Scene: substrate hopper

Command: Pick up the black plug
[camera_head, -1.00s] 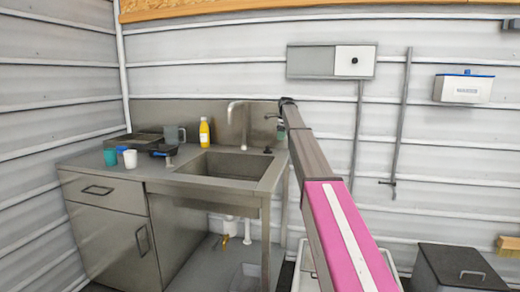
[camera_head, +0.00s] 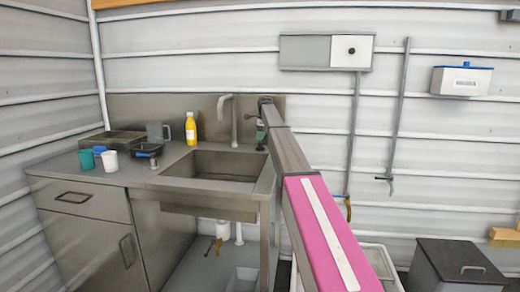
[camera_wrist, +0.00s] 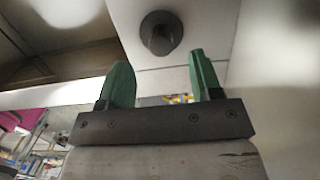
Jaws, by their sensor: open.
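The black plug (camera_head: 260,148) is a small dark piece on the right rim of the sink (camera_head: 215,165) in the head view. In the wrist view the plug (camera_wrist: 160,32) appears as a round dark disc with a knob, on a pale surface beyond the fingertips. My gripper (camera_wrist: 157,66) has two green fingers, spread apart with nothing between them. The plug lies ahead of the gap between them, apart from both. In the head view my gripper (camera_head: 261,130) is small, close above the plug and partly hidden by my arm.
A tall faucet (camera_head: 230,120) stands behind the basin. A yellow bottle (camera_head: 191,129), cups (camera_head: 110,160) and a black pan (camera_head: 147,150) stand on the left counter. A grey lidded bin (camera_head: 458,266) and a pale crate (camera_head: 378,262) are on the floor at right.

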